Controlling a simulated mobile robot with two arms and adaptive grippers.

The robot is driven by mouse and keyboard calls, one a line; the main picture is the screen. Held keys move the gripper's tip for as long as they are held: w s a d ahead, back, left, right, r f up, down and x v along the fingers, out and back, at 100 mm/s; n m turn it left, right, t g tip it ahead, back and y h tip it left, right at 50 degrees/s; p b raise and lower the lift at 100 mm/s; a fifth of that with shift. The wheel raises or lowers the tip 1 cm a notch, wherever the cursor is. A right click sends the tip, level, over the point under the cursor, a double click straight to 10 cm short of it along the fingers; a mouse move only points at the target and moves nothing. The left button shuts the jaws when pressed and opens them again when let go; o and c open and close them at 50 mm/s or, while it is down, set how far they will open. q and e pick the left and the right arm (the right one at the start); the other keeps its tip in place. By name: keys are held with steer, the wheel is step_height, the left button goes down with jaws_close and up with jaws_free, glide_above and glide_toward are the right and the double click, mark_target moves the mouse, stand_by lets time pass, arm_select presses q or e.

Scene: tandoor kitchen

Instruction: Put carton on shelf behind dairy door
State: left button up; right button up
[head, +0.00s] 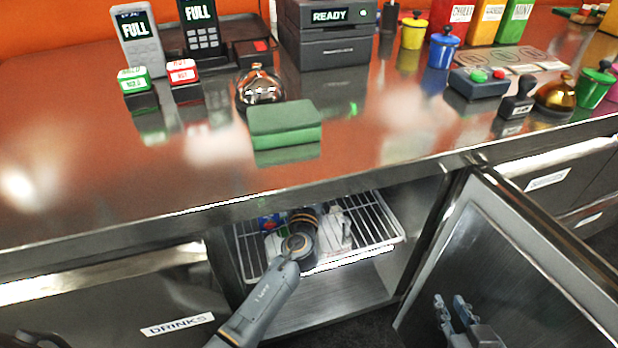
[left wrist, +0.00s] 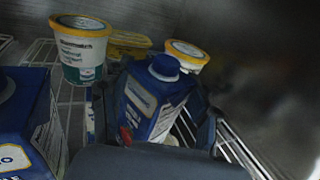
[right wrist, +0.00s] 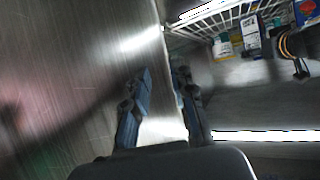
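A blue and white carton with a blue cap (left wrist: 150,100) stands between the fingers of my left gripper (left wrist: 155,115) in the left wrist view, leaning in the picture. Whether the fingers press on it is unclear. In the head view my left arm (head: 300,246) reaches into the open compartment over the wire shelf (head: 372,225) and mostly hides the carton. The open door (head: 520,265) stands at the right. My right gripper (head: 455,312) is in front of its inner face, fingers apart and empty; it also shows in the right wrist view (right wrist: 162,85).
Another blue carton (left wrist: 25,120) is at the left of the left wrist view. Yellow-rimmed tubs (left wrist: 80,48) stand behind. A counter (head: 200,160) with a green sponge (head: 285,125) lies above the compartment. A drawer labelled DRINKS (head: 178,324) is at left. The lower compartment floor (head: 345,290) is clear.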

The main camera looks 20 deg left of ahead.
arm_select(q)
steer(key=shift+o, duration=1.3)
steer(key=p+v, duration=0.2)
steer(key=v, duration=1)
steer(key=shift+r, duration=0.15)
arm_select(e)
steer(key=s+d+f+g+h, duration=0.1)
steer(key=s+d+f+g, duration=0.1)
steer(key=s+f+g, duration=0.3)
steer(key=shift+s+d+f, duration=0.3)
steer(key=shift+s+d, duration=0.05)
steer(key=shift+s, duration=0.75)
arm_select(q)
steer(key=shift+s, duration=0.1)
